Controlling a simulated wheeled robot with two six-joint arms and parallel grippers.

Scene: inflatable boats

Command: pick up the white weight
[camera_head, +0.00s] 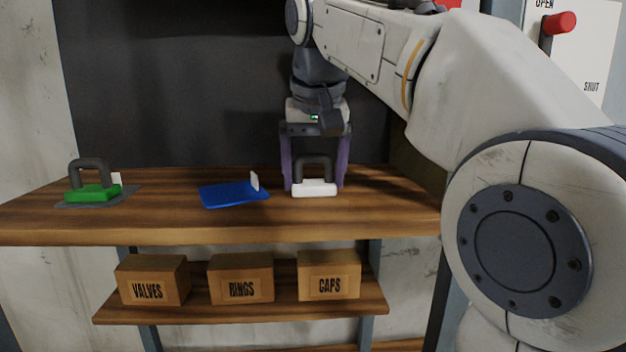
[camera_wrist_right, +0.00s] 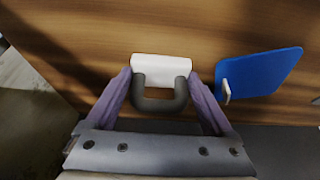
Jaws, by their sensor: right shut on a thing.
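The white weight (camera_head: 314,188) has a dark grey loop handle and is at the right part of the wooden shelf top. My right gripper (camera_head: 315,186) comes down over it from above, with a purple finger on each side. In the right wrist view the white weight (camera_wrist_right: 161,69) lies between the fingertips of the right gripper (camera_wrist_right: 162,80), which is shut on it. I cannot tell whether its base touches the wood. My left gripper is not in view.
A blue mat (camera_head: 233,194) with a small white tag lies left of the weight. A green weight (camera_head: 92,192) stands on a grey mat (camera_head: 128,197) at the far left. Boxes labelled VALVES (camera_head: 152,281), RINGS (camera_head: 241,280) and CAPS (camera_head: 329,276) sit on the lower shelf.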

